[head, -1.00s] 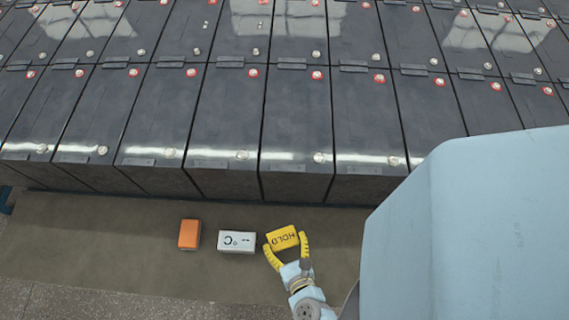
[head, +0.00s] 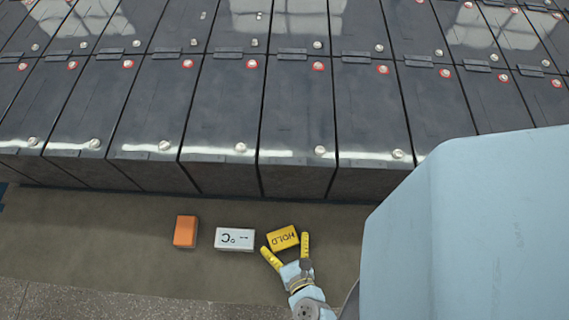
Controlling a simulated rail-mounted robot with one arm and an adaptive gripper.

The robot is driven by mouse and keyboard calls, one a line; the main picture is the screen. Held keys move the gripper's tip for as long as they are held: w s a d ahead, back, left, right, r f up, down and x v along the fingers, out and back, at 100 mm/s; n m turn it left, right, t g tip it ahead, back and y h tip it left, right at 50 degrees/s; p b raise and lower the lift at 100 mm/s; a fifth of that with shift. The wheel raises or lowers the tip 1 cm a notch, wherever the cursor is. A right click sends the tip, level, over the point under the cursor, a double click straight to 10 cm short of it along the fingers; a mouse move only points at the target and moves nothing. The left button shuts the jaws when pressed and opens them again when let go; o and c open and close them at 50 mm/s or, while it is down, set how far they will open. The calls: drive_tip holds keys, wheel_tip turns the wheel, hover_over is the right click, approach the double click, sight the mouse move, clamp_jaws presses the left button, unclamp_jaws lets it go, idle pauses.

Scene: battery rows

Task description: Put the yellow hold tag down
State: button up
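The yellow hold tag (head: 283,238) lies on the grey-brown surface (head: 100,245) in front of the battery row, its "HOLD" lettering facing up. My gripper (head: 287,249) is at the tag's near side with its two yellow fingers spread. The left finger is apart from the tag's left side. The right finger is close beside its right edge; I cannot tell whether it touches.
A white block marked "°C" (head: 235,239) lies just left of the tag, and an orange block (head: 186,231) lies further left. Dark batteries (head: 298,120) stand in rows behind. The surface is bare left of the orange block.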

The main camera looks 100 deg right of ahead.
drive_tip(key=shift+r, duration=0.2)
drive_tip(key=shift+a+r+p, duration=0.15)
drive_tip(key=shift+a+p, duration=0.05)
drive_tip(key=shift+p, duration=0.35)
drive_tip(key=p+v, duration=0.8)
drive_tip(key=v, duration=0.1)
drive_tip(key=shift+a, duration=0.25)
drive_tip(key=shift+p+v, duration=0.4)
drive_tip(key=shift+v, duration=0.65)
drive_tip(key=shift+s, duration=0.1)
